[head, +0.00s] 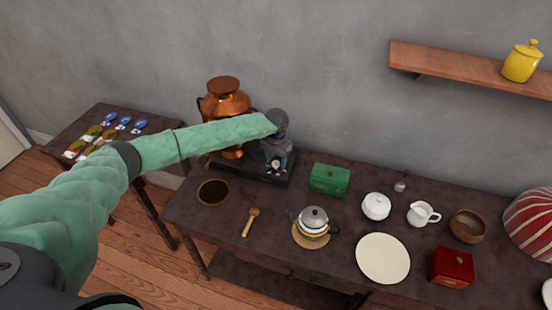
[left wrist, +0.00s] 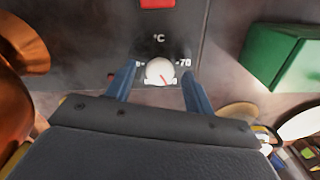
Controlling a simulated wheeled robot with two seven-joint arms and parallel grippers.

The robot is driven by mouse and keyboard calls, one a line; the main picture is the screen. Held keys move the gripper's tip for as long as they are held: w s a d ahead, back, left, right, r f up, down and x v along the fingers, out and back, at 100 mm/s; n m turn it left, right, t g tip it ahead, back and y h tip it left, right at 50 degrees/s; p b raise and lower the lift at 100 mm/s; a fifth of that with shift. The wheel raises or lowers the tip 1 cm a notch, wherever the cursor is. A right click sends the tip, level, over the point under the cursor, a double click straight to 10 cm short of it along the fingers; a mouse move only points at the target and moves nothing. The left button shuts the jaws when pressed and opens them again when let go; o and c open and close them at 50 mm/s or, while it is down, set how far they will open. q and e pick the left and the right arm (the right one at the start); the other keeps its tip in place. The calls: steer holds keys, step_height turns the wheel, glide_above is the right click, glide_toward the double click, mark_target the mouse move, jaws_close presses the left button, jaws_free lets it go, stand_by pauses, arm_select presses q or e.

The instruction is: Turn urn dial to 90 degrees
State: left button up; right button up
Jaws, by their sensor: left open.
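The copper urn (head: 226,103) stands on a black base (head: 250,166) at the back of the table. In the left wrist view a round white dial (left wrist: 160,70) with a red pointer line sits on the grey panel, under a "°C" mark and beside a "70" mark at right. The pointer slants toward the lower right. My left gripper (head: 275,160) is over the right end of the base and hides the dial in the head view. In the wrist view the left gripper (left wrist: 160,77) is open, with one blue finger on each side of the dial. Contact cannot be told.
A green box (head: 330,180) stands close right of the base. A dark round bowl (head: 213,192), a wooden spoon (head: 251,221) and a teapot (head: 314,220) are in front. A red patch (left wrist: 158,3) is above the dial. My left arm spans the view.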

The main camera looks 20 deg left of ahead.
arm_select(q)
steer(key=shift+f, duration=0.25)
steer(key=c, duration=1)
steer(key=shift+o, duration=0.2)
